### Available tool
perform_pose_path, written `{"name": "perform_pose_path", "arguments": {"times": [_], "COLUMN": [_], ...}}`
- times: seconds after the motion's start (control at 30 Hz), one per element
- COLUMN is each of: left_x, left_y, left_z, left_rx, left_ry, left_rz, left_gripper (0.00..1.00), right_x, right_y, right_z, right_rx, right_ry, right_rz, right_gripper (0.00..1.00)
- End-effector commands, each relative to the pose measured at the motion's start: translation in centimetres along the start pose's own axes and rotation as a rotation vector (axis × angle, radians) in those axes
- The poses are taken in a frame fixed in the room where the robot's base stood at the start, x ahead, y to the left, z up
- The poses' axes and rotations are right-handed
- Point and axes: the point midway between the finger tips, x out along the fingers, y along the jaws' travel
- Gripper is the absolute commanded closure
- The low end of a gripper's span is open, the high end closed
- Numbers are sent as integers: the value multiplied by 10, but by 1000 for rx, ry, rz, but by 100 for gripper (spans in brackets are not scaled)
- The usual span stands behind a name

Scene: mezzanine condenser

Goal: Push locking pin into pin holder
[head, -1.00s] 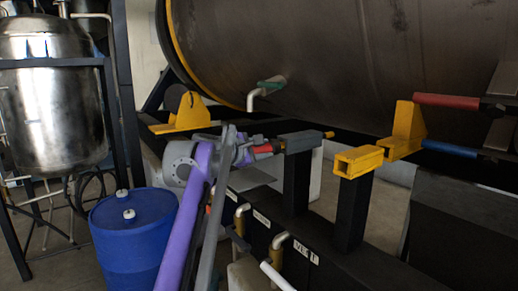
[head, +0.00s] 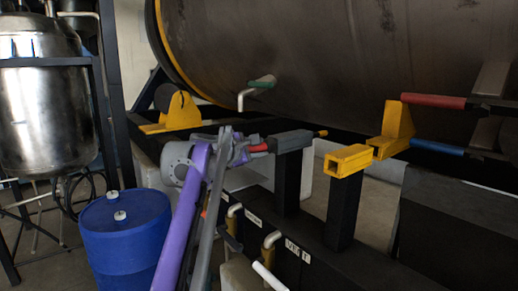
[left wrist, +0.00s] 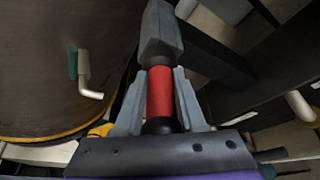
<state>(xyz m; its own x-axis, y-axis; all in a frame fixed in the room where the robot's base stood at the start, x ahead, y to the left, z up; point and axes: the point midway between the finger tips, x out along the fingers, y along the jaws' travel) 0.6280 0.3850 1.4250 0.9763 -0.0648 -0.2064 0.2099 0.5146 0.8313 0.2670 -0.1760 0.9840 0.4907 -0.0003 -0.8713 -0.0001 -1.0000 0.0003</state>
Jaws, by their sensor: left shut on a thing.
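The locking pin has a red handle (head: 258,148), which also shows in the left wrist view (left wrist: 160,92). A grey block (head: 291,141) on a black post, seemingly the pin holder, lies in line with it. It also shows in the left wrist view (left wrist: 160,38). A small yellow tip (head: 322,133) shows at the block's far end. My left gripper (head: 245,150) is shut on the red handle, with one finger on each side in the left wrist view (left wrist: 160,80). The pin's inside part is hidden, so its depth cannot be told. My right gripper is out of view.
A yellow square tube (head: 348,160) on a second black post stands right of the block. A yellow bracket (head: 397,130) and red (head: 433,101) and blue (head: 437,147) bars lie beyond. The large tank (head: 330,60) rises behind. A blue drum (head: 125,240) stands at left.

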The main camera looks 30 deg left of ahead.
Motion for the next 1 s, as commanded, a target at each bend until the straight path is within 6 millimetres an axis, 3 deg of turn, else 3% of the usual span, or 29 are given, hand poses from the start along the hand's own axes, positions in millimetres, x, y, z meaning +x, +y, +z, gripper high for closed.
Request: {"name": "perform_pose_path", "arguments": {"times": [0.03, 0.07, 0.2, 0.27, 0.53, 0.67, 1.0], "left_x": [0, 0, 0, 0, 0, -10, -76], "left_y": [1, 1, 1, 0, 0, 0, 0], "left_z": [0, 0, 0, 0, -1, -1, -2], "left_rx": [-2, -2, -1, -1, 1, 0, -1], "left_ry": [0, 0, 0, 0, 0, 2, 3], "left_rz": [1, 1, 1, 1, 0, 0, 1], "left_gripper": [100, 59, 34, 26, 26, 26, 26], "right_x": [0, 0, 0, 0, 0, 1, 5], "right_y": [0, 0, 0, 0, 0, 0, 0], "right_z": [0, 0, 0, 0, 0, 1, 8], "right_rx": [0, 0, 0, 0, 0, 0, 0], "right_ry": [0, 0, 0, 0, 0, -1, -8], "right_rz": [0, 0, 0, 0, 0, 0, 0], "right_gripper": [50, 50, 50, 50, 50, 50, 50]}}
